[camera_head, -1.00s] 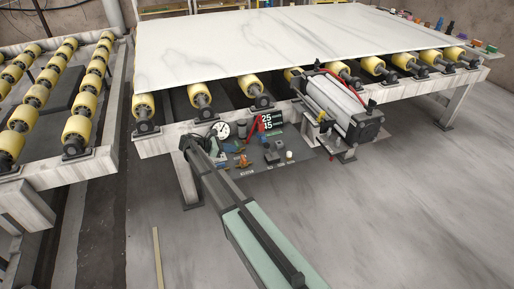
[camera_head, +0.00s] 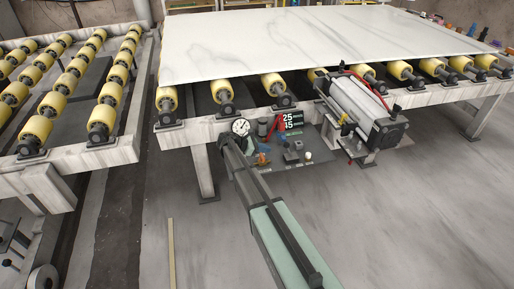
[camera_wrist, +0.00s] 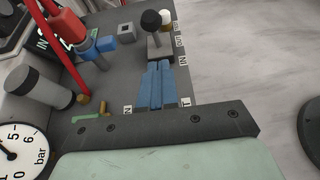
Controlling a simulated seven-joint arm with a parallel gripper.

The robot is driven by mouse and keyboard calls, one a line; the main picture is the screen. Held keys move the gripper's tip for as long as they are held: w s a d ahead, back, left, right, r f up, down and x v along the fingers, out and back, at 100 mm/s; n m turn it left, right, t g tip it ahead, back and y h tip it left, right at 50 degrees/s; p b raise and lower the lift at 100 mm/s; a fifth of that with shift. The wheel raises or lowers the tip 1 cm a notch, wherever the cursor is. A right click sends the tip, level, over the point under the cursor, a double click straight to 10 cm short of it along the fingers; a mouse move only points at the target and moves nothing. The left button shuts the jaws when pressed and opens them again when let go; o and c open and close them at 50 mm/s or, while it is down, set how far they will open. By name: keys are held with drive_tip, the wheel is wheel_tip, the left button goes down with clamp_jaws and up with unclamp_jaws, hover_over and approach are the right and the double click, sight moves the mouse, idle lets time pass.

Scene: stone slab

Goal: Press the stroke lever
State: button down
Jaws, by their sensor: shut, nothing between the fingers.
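A short lever with a black ball knob (camera_wrist: 151,20) stands on a grey block on the dark control panel (camera_wrist: 112,62). In the wrist view it is just beyond my gripper (camera_wrist: 160,66). The gripper's two blue fingers are pressed together, empty, and point toward the lever's base. A gap to the lever seems to remain, but height is hard to judge. A white knob (camera_wrist: 166,19) is close behind the black one. "IN" and "OUT" labels lie to their right. In the head view the lever is too small to make out clearly and my fingers are not clearly visible.
A round bar gauge (camera_wrist: 12,148), a grey cylinder (camera_wrist: 34,86), and a red-handled valve (camera_wrist: 69,26) with blue fittings crowd the left of the panel. A large pneumatic cylinder (camera_head: 357,101) stands right of the panel. The stone slab (camera_head: 300,40) rests on yellow rollers above.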

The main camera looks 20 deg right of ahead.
drive_tip(key=shift+d+r, duration=0.2)
drive_tip(key=shift+d, duration=2.7)
drive_tip(key=shift+d+r+y, duration=0.3)
drive_tip(key=shift+d+y, duration=0.05)
drive_tip(key=shift+y, duration=0.05)
